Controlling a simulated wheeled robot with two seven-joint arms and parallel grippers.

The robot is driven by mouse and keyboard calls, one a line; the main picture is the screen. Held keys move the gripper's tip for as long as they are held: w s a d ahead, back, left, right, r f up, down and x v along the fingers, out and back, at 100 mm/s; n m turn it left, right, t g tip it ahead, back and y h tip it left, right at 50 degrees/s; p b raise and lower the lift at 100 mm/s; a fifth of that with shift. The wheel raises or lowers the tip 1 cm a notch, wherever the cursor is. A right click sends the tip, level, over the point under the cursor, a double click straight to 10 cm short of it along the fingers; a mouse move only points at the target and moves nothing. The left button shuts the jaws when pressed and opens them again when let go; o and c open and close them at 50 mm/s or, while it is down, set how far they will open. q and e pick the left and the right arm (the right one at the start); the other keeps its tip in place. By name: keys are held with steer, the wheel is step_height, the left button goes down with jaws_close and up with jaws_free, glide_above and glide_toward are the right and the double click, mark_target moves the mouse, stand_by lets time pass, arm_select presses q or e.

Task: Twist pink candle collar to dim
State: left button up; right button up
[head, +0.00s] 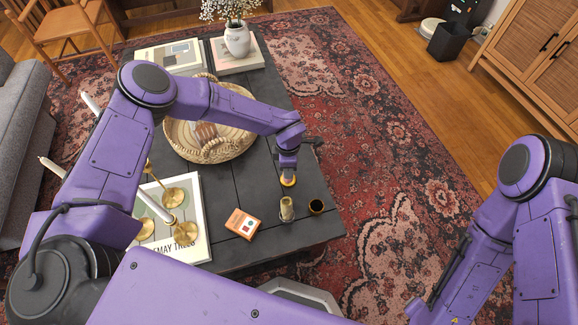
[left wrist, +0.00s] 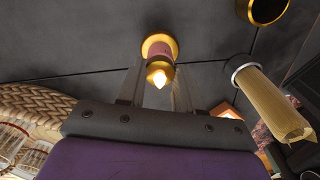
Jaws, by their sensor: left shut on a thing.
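The pink candle (left wrist: 161,54) stands on a round gold base (left wrist: 158,41) on the dark table, with a gold collar (left wrist: 161,72) near its lit flame-shaped tip (left wrist: 157,79). My left gripper (left wrist: 156,78) is shut on the candle at its collar, one finger on each side. In the head view my left gripper (head: 288,165) points down over the candle and hides most of it; the gold base (head: 288,181) shows below. My right arm is at the right of the head view, but its fingertips do not show.
A cream candle (head: 287,208) and a small gold cup (head: 316,206) stand close in front. An orange box (head: 242,223) lies left of them. A book (head: 195,249) bears brass candle holders. A woven tray (head: 236,150) and white vase (head: 237,39) are farther back.

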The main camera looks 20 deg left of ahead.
stand_by(0.4)
arm_select(q)
steer(key=o, duration=1.1)
steer(key=shift+c, duration=0.2)
step_height(320, 180, up, 11)
steer(key=shift+f, duration=0.2)
